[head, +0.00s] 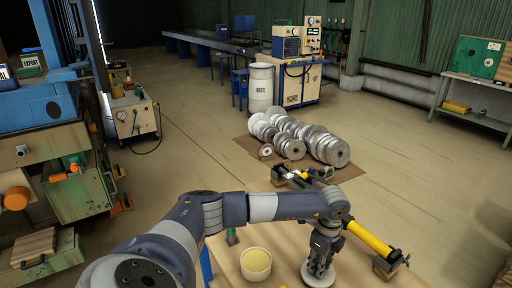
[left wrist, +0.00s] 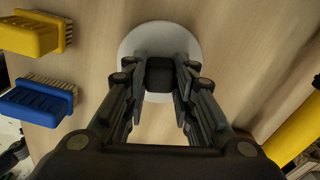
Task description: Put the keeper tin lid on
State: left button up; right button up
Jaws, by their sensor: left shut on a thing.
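The keeper tin (head: 256,263) is a round cream container, open at the top with a yellow inside, standing upright on the table at the bottom of the head view. The lid (head: 318,277) is a pale disc to the right of the tin. My left gripper (head: 322,256) is over the lid, shut on its dark knob. In the left wrist view the white lid (left wrist: 145,42) lies below the fingers, with the black knob (left wrist: 160,76) between them. I cannot tell whether the lid touches the table. My right gripper is not in view.
A yellow brush (left wrist: 30,36) and a blue brush (left wrist: 40,102) lie on the table. A small green object (head: 232,237) stands behind the tin. Metal coils (head: 300,140) lie beyond.

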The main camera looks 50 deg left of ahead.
pick_arm(q)
jog(key=shift+r+p, duration=1.8)
jog(key=shift+r, duration=0.8)
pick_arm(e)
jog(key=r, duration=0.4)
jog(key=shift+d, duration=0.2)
